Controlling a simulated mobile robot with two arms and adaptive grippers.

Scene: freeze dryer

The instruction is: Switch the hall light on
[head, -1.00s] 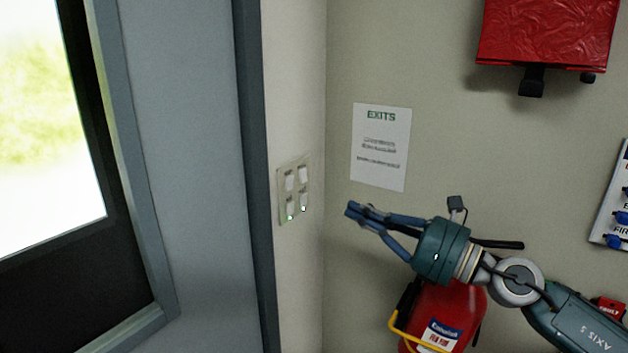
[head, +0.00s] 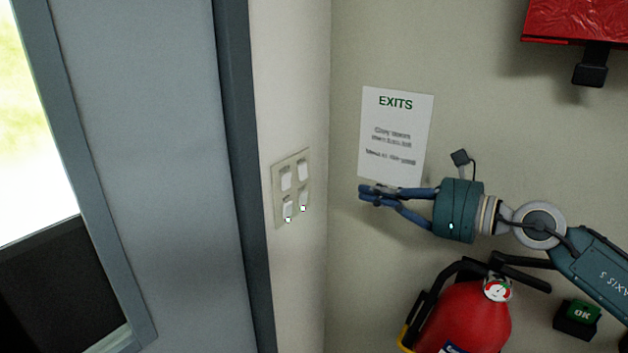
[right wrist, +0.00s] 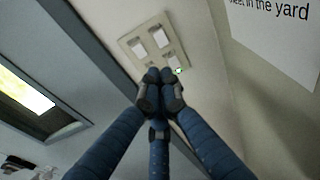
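A cream switch plate (head: 279,212) with several white rocker switches is on the narrow wall beside the door frame. Two small green lights glow at its lower switches. The plate also shows in the right wrist view (right wrist: 131,41), partly hidden behind my fingers. My right gripper (head: 368,194) is to the right of the plate in the head view, pointing left and apart from it. In the right wrist view its blue fingers (right wrist: 160,92) have their dark tips together, with nothing held. Which switch is the hall light I cannot tell. My left gripper is out of view.
A grey door (head: 150,150) with a window is on the left. An exits notice (head: 396,135) hangs on the back wall behind my gripper. A red fire extinguisher (head: 470,320) stands below my right arm. A red box (head: 580,20) is at the upper right.

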